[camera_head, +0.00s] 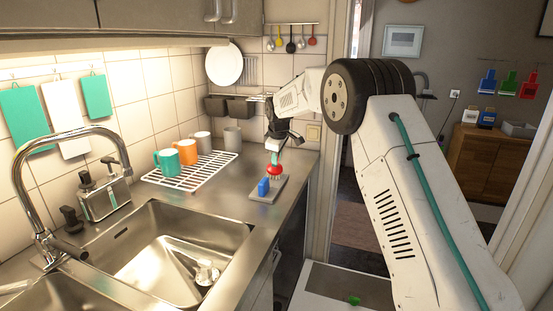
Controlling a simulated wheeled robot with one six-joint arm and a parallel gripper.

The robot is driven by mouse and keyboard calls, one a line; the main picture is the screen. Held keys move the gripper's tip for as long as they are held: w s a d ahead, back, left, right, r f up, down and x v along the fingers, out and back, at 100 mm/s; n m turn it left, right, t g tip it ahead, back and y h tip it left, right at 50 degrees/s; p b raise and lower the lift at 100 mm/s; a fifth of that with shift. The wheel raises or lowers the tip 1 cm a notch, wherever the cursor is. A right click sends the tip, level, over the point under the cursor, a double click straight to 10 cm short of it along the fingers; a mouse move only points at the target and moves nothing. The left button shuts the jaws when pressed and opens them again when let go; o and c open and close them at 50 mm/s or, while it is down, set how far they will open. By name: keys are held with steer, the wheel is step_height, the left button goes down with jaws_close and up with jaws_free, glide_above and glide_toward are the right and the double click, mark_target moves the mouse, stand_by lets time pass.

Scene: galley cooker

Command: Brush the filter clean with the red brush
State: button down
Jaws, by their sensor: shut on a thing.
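The red brush (273,171) is upright above a grey tray (280,193) at the right end of the counter. I cannot tell whether the brush touches the tray. A blue piece, perhaps another brush (263,187), stands on the tray in front of it. A small pale metal piece (207,272) lies in the sink basin. It may be the filter, but I cannot tell for sure.
The sink (170,245) and tap (40,180) are at the left. Wall holders (228,106) hang near my arm.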

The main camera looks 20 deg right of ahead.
steer(key=shift+s+d, duration=0.35)
steer(key=shift+d, duration=0.15)
steer(key=shift+w+a, duration=0.7)
steer(key=shift+a, duration=0.3)
steer(key=shift+s+d, duration=0.7)
steer(key=shift+d, duration=0.3)
steer(key=shift+w+a, duration=0.65)
steer(key=shift+a, duration=0.35)
steer(key=shift+s+d, duration=0.65)
steer(key=shift+d, duration=0.3)
steer(key=shift+w+a, duration=0.35)
steer(key=shift+a, duration=0.1)
steer(key=shift+r, duration=0.15)
